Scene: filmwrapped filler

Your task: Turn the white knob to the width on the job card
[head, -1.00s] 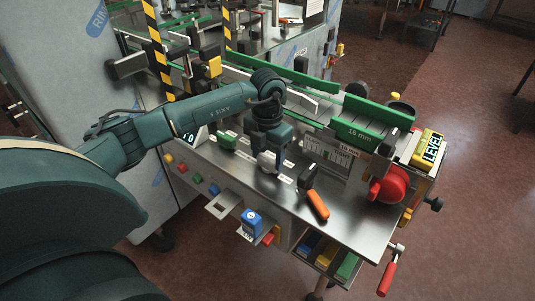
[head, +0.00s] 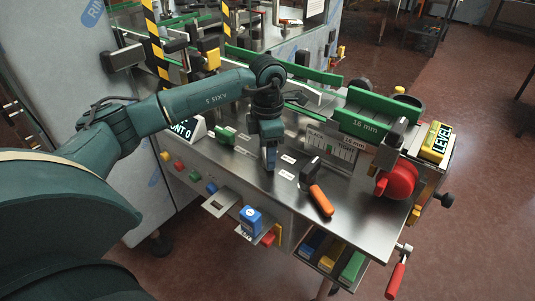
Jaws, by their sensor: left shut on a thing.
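My left gripper (head: 270,163) points straight down over the steel deck (head: 300,222) of the machine, its fingers seen edge-on and closed. The white knob is hidden behind the fingers, at the spot they close on. A green guide (head: 362,122) reads "16 mm". A small tag (head: 354,143) below it also appears to read 16 mm, beside a scale plate (head: 331,147) with the words BLACK and TIGHT. I cannot single out the job card with certainty. My right gripper is not in view.
An orange-handled lever (head: 321,201) lies just right of my gripper. A red knob (head: 397,181) and a yellow LEVEL block (head: 436,142) are at the right end. A COUNT 0 display (head: 185,131) stands at left, a blue block (head: 250,221) at the front ledge.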

